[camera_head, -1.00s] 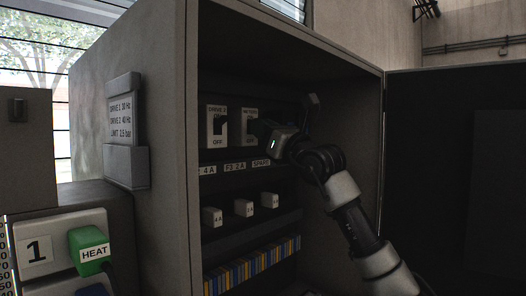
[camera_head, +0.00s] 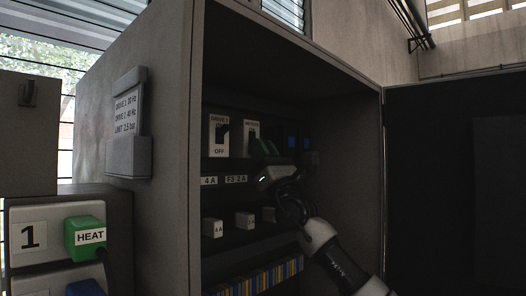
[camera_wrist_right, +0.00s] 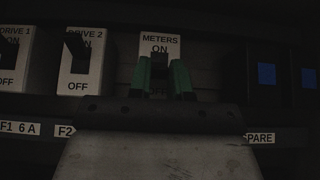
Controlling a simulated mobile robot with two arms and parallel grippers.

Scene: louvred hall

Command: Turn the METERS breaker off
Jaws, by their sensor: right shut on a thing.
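The METERS breaker (camera_head: 252,126) is a pale plate in the cabinet's upper row, right of the DRIVE 2 breaker (camera_head: 219,135). In the right wrist view the METERS plate (camera_wrist_right: 160,43) shows ON at its top; the lower part is mostly hidden by my fingers. My right gripper (camera_head: 265,147) reaches in from the lower right. Its green fingertips, also in the right wrist view (camera_wrist_right: 160,78), are closed around the dark METERS lever (camera_wrist_right: 159,62). I cannot tell clearly whether the lever is up or down. My left gripper is not in view.
The cabinet's left wall (camera_head: 150,190) and open dark door (camera_head: 450,180) flank the opening. White fuse blocks (camera_head: 244,221) and coloured terminals (camera_head: 262,279) sit below. Blue squares (camera_wrist_right: 266,73) lie right of METERS. A green HEAT plug (camera_head: 85,238) is outside, lower left.

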